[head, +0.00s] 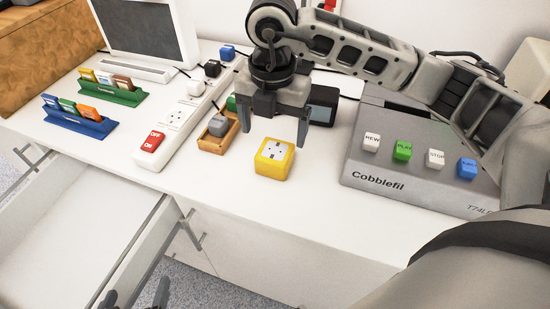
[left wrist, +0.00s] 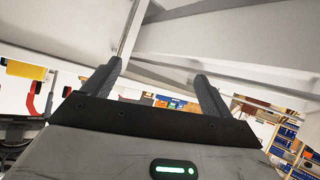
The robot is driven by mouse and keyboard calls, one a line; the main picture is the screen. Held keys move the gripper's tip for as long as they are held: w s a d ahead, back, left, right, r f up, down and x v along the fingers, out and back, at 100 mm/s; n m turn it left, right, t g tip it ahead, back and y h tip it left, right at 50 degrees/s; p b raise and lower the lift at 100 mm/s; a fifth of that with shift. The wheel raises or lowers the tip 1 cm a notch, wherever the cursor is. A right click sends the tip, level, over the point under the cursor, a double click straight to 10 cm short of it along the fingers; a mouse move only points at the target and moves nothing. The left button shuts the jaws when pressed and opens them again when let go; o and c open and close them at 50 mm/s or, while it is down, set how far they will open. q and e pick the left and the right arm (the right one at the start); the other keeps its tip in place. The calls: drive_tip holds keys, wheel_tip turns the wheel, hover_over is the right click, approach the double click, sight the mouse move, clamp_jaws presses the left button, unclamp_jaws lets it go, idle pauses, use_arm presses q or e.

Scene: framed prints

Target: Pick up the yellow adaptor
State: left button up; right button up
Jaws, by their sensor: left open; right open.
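The yellow adaptor (head: 273,160) is a cube with a pale socket face on top. It sits on the white counter near the front edge in the head view. My right gripper (head: 273,132) comes in from the right and points down with its fingers spread, just above and behind the adaptor. It is open and empty, and I see no contact. My left gripper (head: 135,297) shows only its fingertips at the bottom left, low by the open drawer. In the left wrist view (left wrist: 155,78) its fingers are apart with nothing between them.
A grey Cobblefil machine (head: 400,180) with several buttons stands right of the adaptor. A power strip (head: 170,130) with a red switch and a wooden tray (head: 215,145) holding a grey adaptor lie left. The open drawer (head: 85,215) juts out front left. Counter in front of the adaptor is clear.

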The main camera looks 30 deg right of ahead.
sight(275, 150)
drive_tip(key=shift+d+f, duration=0.2)
drive_tip(key=shift+f, duration=3.8)
drive_tip(key=c, duration=1.3)
